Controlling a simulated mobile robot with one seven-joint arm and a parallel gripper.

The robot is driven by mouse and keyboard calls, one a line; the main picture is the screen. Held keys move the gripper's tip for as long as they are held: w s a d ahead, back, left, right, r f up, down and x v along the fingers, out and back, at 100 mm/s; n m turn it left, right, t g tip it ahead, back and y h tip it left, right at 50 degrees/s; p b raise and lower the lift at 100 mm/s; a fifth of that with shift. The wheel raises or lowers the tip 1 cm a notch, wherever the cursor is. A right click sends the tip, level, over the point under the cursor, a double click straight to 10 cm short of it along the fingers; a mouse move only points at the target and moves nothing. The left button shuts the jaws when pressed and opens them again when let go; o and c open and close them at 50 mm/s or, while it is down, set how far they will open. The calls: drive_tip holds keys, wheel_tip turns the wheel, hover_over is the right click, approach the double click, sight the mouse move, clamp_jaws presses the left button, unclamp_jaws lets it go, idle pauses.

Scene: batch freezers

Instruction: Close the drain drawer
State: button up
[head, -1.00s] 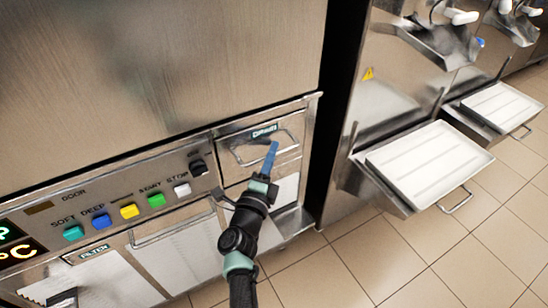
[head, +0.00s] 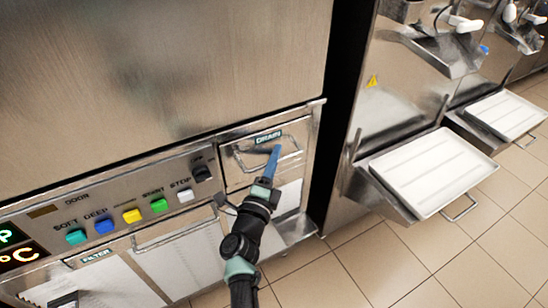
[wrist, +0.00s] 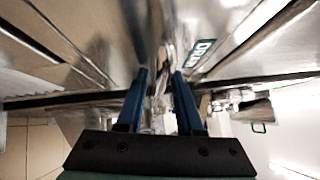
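The drain drawer (head: 236,172) is a metal front with a green DRAIN label and a bar handle (head: 296,155), at the lower right of the freezer in the head view. It looks close to flush with the frame, but I cannot tell whether a small gap remains. My gripper (head: 275,150) is in front of the drawer, its blue fingers at the handle. In the wrist view, my gripper (wrist: 159,75) has its two fingers apart with a narrow gap. The DRAIN label (wrist: 203,52) shows just right of them. Contact with the handle or front is unclear.
A control panel with coloured buttons (head: 132,215) lies left of the drawer. A FILTER drawer (head: 98,257) and another handled front are below it. Another machine's white tray (head: 430,170) juts out at the right. Tiled floor (head: 350,270) is open at the lower right.

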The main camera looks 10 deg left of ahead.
drive_tip(key=shift+f, duration=0.1)
idle(0.3)
drive_tip(key=p+v, duration=0.2)
drive_tip(key=v, duration=1.1)
drive_tip(key=shift+p, duration=0.35)
drive_tip(key=shift+r, duration=0.2)
wheel_tip(320, 180, up, 36)
drive_tip(key=w+a+n+t+y, duration=0.25)
drive_tip(key=n+t+y, duration=0.4)
drive_tip(key=n, duration=0.65)
drive_tip(key=s+d+r+n+t+h, duration=0.1)
drive_tip(key=s+d+r+n, duration=0.3)
drive_tip(key=r, duration=0.3)
drive_tip(key=s+d+r+n+h+p, duration=0.1)
drive_tip(key=s+d+r+n+h, duration=0.1)
drive_tip(key=s+d+r, duration=0.35)
drive_tip(key=s+d+r+n+t+h, duration=0.1)
drive_tip(key=s+d+r+n, duration=0.1)
drive_tip(key=s+r, duration=0.6)
drive_tip(key=w+r+p, duration=0.3)
drive_tip(key=r+p, duration=1.5)
drive_tip(key=r, duration=0.1)
drive_tip(key=shift+r+g+y, duration=0.1)
drive_tip(key=shift+g+y, duration=0.15)
